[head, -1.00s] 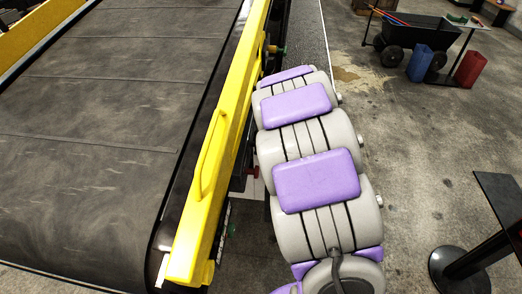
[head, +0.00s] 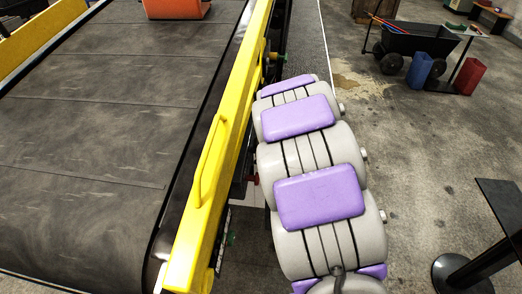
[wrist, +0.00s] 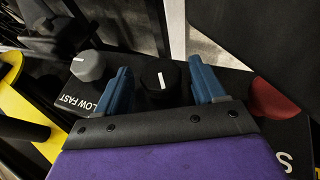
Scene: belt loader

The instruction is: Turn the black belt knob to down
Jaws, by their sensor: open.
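In the wrist view a round black knob (wrist: 157,82) with a white line mark sits on a dark panel. The mark runs roughly up and down in the picture, leaning slightly. My gripper (wrist: 161,66) is open, with one blue finger on each side of the knob. A gap shows between each finger and the knob; the knob's near side is partly hidden by the gripper body. In the head view my grey and purple arm reaches along the loader's side, and it hides the knob and gripper.
A grey knob (wrist: 88,66) by a "LOW FAST" label is left of the left finger. A red button (wrist: 268,99) is close right of the right finger. The yellow rail (head: 222,140) borders the belt (head: 100,130), which carries an orange case (head: 176,8). A black post (head: 490,245) stands at right.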

